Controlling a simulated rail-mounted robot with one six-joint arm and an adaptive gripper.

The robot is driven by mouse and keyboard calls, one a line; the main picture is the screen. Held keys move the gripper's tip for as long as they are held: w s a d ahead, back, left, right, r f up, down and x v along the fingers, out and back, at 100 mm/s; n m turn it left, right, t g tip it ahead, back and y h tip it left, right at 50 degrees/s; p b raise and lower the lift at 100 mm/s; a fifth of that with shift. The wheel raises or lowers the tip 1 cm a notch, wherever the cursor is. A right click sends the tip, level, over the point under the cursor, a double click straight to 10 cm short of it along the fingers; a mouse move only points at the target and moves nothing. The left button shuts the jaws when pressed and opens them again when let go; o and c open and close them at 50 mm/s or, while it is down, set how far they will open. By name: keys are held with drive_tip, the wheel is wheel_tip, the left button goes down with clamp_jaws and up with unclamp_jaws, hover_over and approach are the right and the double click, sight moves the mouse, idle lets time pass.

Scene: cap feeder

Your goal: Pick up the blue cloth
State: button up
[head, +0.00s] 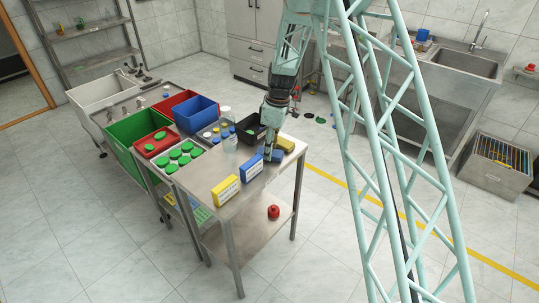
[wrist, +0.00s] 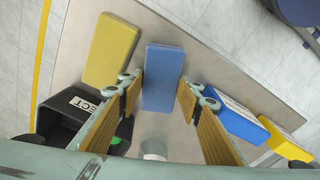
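The blue cloth (wrist: 163,72) is a flat, block-like blue piece lying on the steel table, in the upper middle of the wrist view. My gripper (wrist: 160,92) is open, one finger to each side of the cloth's near end, with no clear grip on it. In the head view my gripper (head: 269,157) points down at the table's far right part, and the blue cloth (head: 277,156) shows partly beside it. The cloth's near end is partly hidden in the head view.
A yellow block (wrist: 111,50) lies left of the cloth. A black bin (wrist: 62,122) with part of a label stands at the lower left. A blue-and-white box (wrist: 228,118) and a yellow box (wrist: 285,140) stand to the right. The table's front (head: 211,178) has bare room.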

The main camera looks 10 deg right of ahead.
drive_tip(key=shift+r, duration=0.1)
drive_tip(key=shift+c, duration=0.2)
wheel_tip(320, 180, up, 10)
drive_tip(key=p, duration=0.1)
drive_tip(key=shift+p, duration=0.3)
idle(0.4)
idle(0.6)
drive_tip(key=s+f+m+h, duration=0.1)
drive_tip(key=s+m, duration=0.8)
drive_tip(key=m, duration=0.2)
drive_tip(key=shift+f+m+t, duration=0.3)
drive_tip(key=shift+f+m, duration=0.1)
idle(0.4)
drive_tip(key=shift+s, duration=0.1)
idle(0.4)
